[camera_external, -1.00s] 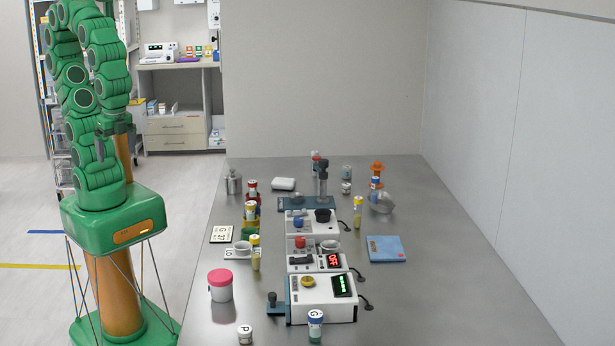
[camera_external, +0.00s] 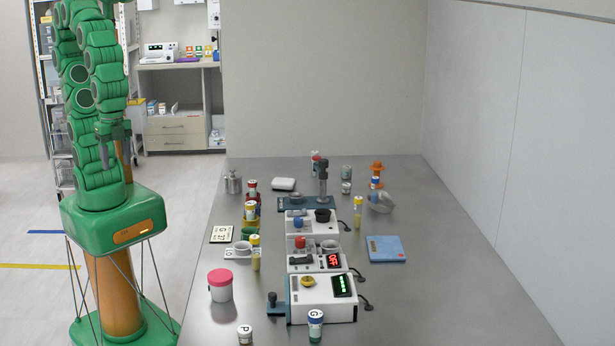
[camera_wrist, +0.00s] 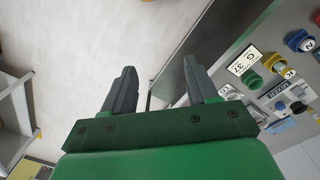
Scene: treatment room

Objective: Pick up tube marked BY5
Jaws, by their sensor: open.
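No marking BY5 can be read in either view. Slim yellow-capped tubes stand on the grey table: one (camera_external: 255,256) near the left edge beside a white cup, another (camera_external: 358,213) right of the devices. My gripper (camera_external: 105,152) hangs in the air left of the table, beside my own column, apart from all these tubes. In the wrist view my gripper (camera_wrist: 161,86) has its two dark fingers wide apart with only floor and the table edge behind them.
Devices with displays (camera_external: 322,300) fill the table's middle. A blue pad (camera_external: 386,249) lies right. The table's right side is mostly clear.

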